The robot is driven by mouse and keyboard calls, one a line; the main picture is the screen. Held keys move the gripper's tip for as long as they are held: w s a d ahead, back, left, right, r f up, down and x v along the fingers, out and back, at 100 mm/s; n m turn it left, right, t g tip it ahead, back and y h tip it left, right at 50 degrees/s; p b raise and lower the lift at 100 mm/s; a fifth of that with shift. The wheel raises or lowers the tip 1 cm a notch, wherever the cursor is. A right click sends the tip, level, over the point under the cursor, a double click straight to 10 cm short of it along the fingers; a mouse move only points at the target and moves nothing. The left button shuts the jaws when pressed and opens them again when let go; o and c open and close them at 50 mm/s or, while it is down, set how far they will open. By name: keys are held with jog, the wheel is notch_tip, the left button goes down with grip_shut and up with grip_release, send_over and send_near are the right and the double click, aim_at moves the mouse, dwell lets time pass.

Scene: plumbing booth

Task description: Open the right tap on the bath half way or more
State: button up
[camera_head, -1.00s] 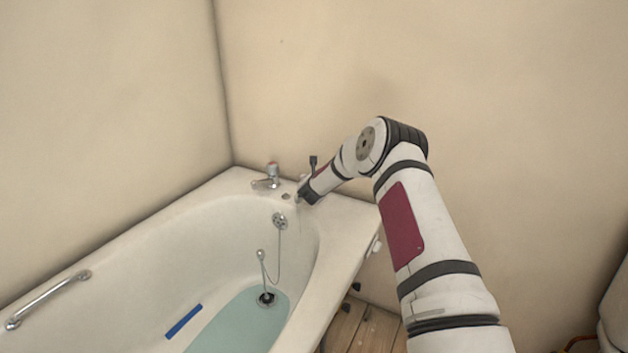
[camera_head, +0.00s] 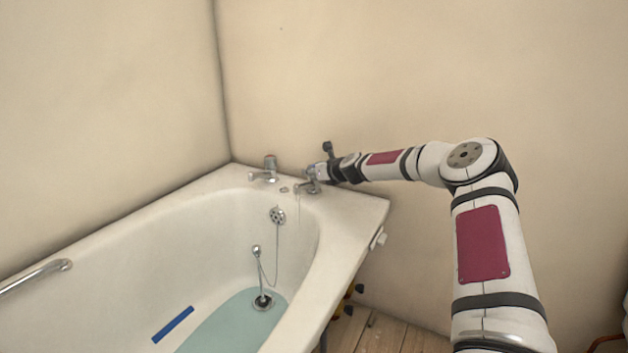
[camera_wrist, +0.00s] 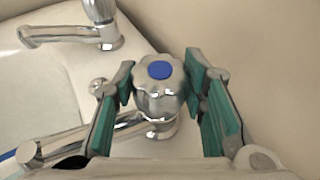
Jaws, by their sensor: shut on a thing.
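The right tap (camera_head: 311,186) stands on the bath's far rim, with a chrome lobed handle and a blue cap (camera_wrist: 160,70). My gripper (camera_head: 318,171) reaches it from the right. In the wrist view the green-padded fingers of my gripper (camera_wrist: 160,95) stand on either side of the handle, shut on it. The tap's spout runs to the lower left there. A faint pale vertical line shows below the spout in the head view; it may be a thin stream of water. The bath (camera_head: 345,215) holds some bluish water.
The left tap (camera_head: 268,169), with a red cap, stands close by on the same rim. Walls rise behind and to the left.

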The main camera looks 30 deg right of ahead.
jog(key=n+y+p, duration=0.2)
jog(key=y, duration=0.1)
jog(key=shift+d+r+n+g, duration=0.1)
jog(key=shift+r+n+g, duration=0.05)
jog(key=shift+n+g, duration=0.15)
jog(key=n+g+y+p, duration=0.1)
jog(key=n+y+p, duration=0.1)
jog(key=p, duration=0.1)
jog(key=shift+n+g+y+p, duration=0.3)
jog(key=shift+n+y+p, duration=0.2)
jog(key=shift+y+p, duration=0.1)
jog(key=o, duration=1.2)
jog(key=v, duration=1.1)
jog(key=shift+s+d+r, duration=0.1)
jog(key=shift+s+d, duration=0.05)
jog(key=shift+s, duration=0.15)
